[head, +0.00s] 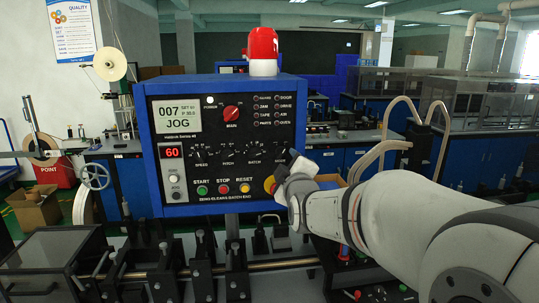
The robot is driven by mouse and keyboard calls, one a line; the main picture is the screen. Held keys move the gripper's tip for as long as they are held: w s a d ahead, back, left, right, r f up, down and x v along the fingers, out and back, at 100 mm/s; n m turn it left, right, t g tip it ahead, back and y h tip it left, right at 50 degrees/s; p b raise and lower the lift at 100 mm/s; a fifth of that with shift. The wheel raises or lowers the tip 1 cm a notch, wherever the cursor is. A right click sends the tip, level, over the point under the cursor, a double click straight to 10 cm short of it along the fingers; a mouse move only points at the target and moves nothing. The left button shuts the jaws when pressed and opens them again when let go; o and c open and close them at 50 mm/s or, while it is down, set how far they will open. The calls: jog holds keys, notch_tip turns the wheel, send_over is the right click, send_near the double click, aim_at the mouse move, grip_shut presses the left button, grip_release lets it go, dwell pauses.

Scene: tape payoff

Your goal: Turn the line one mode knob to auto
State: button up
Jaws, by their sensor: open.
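The blue control box (236,88) with a black panel stands in the middle of the head view. Its display (174,116) reads 007 and JOG. A row of small black knobs with white pointers crosses the panel; the labels under the left ones read speed, pitch and batch. The rightmost knob (281,152) in that row is probably the mode knob; its label is too small to read surely. My gripper (290,172) is open at the panel's lower right, just below this knob and in front of the yellow-ringed button (270,184). I cannot tell whether it touches the panel.
A large red main switch (231,113) sits at upper middle. Start (202,190), stop (224,189) and reset (245,188) buttons run along the bottom. A red beacon (263,45) tops the box. Rods and clamps (205,262) stand below. My arm fills the lower right.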

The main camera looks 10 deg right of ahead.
aim_at(281, 153)
jog(key=shift+w+p, duration=1.45)
jog(key=shift+w, duration=2.35)
jog(key=shift+c, duration=0.3)
